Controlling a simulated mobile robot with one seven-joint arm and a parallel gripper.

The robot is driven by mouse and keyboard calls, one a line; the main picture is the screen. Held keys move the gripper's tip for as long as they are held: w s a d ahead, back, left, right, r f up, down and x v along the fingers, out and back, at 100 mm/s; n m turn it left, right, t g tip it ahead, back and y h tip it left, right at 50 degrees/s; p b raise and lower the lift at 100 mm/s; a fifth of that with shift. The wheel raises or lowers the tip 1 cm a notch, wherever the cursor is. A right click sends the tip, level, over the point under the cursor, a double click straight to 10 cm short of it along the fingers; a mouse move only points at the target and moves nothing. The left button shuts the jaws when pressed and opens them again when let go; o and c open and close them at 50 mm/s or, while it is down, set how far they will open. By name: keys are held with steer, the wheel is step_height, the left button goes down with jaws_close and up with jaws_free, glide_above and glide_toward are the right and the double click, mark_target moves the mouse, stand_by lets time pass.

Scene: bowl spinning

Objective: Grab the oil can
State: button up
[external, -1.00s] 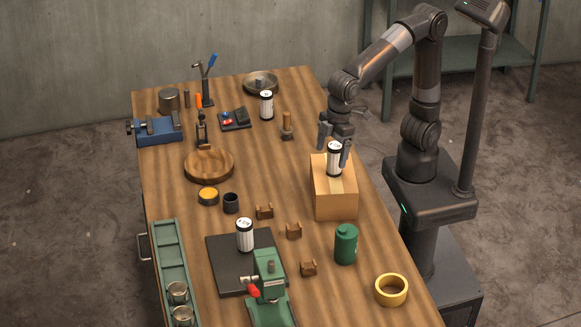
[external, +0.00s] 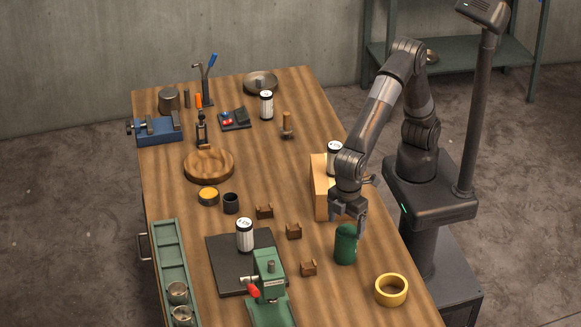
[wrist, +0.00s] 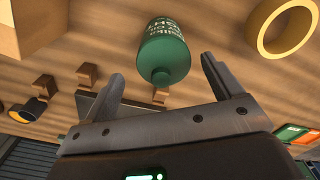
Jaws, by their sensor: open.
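The oil can is most likely the dark green can (external: 346,246) standing upright on the table's right side; it also shows in the wrist view (wrist: 163,50) with pale lettering. My gripper (external: 347,215) is above and just behind the green can, with its fingers pointing down. In the wrist view my gripper (wrist: 162,78) is open, and the can lies ahead of and roughly between the fingertips. Nothing is held. Whether a finger touches the can cannot be told.
A yellow tape roll (external: 391,290) lies to the front right. Small brown blocks (external: 293,231) and a green press (external: 268,290) are to the left.

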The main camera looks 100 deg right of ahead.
mark_target(348, 233)
steer(key=shift+a+f, duration=0.15)
steer(key=shift+f, duration=1.25)
steer(key=shift+a+f, duration=0.1)
steer(key=shift+f, duration=1.25)
steer(key=shift+c, duration=0.4)
steer(key=c, duration=1.4)
